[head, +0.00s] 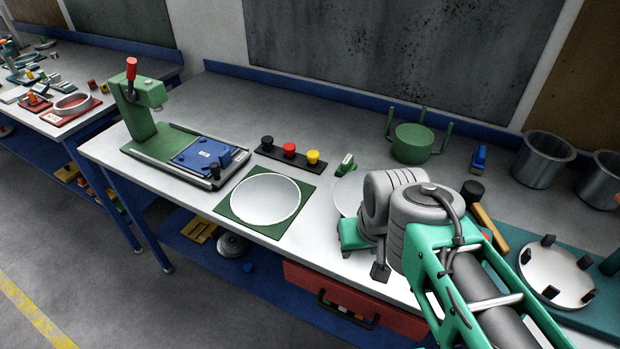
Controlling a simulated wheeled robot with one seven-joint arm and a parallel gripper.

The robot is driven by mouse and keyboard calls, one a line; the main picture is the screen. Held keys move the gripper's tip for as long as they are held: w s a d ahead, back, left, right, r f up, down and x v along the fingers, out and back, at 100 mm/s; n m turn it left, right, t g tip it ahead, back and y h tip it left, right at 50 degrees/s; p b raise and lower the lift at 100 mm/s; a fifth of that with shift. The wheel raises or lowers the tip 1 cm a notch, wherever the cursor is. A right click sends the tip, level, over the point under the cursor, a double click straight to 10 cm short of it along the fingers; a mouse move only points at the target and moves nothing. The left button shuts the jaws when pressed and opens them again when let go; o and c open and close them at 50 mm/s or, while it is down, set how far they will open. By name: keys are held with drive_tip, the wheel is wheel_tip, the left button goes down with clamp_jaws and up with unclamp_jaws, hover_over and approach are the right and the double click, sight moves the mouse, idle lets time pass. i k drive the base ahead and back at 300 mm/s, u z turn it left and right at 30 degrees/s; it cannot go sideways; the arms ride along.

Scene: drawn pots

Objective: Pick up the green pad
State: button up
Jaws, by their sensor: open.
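A small green block with a pale patch (345,165) stands on the grey bench, left of the green pot. A flat dark green square (238,215) lies under a white round dish (265,198), left of my gripper. I cannot tell for sure which of these is the green pad. My gripper (367,252) is over the bench near its front edge, seen from behind and partly hidden by its own wrist. It is open, and I see nothing held. The small green block is apart from it, farther back.
A pale disc (346,200) is partly hidden behind my gripper. A green pot (411,142) with upright prongs and a row of black, red and yellow knobs (290,150) stand behind. A green press (140,115) is at left, metal pots (543,160) at right.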

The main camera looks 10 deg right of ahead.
sight(347, 165)
drive_tip(key=z, duration=0.1)
drive_tip(key=k, duration=0.35)
drive_tip(key=u, duration=1.05)
drive_tip(key=i, duration=0.95)
drive_tip(key=u, duration=0.5)
drive_tip(key=i, duration=0.55)
